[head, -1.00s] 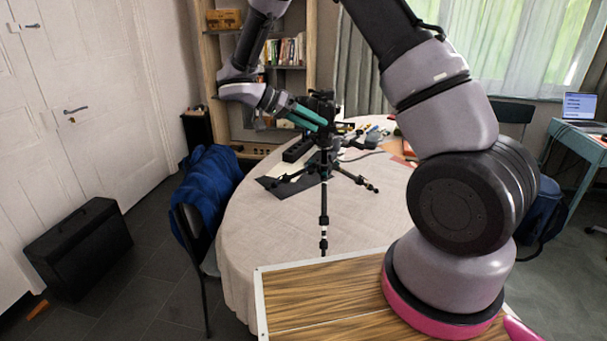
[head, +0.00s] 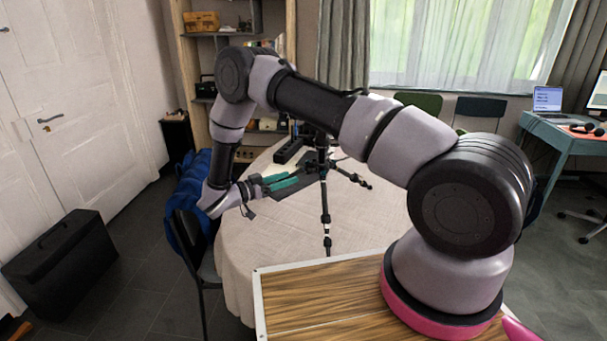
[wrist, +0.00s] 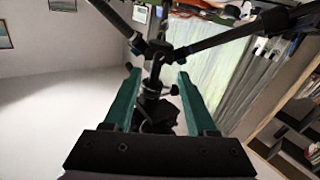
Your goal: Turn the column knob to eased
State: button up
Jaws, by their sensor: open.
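The black tripod (head: 323,187) stands on the round table with its legs spread; my arm hides its top in the head view. My gripper (head: 292,177) is low, just left of the tripod, with its teal fingers pointing at it. In the wrist view my gripper (wrist: 158,73) is open and empty. The tripod's column (wrist: 153,85) shows between the fingers, with legs branching above it in the picture. A small dark knob (wrist: 174,90) sticks out at the column's right side, close to the right finger. I cannot tell contact or the knob's setting.
The round table (head: 270,225) has clear cloth in front of the tripod. A chair with a blue jacket (head: 190,180) stands at the table's left edge, close to my arm.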

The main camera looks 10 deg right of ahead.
aim_at(307, 172)
jog(key=x, duration=0.7)
grip_shut()
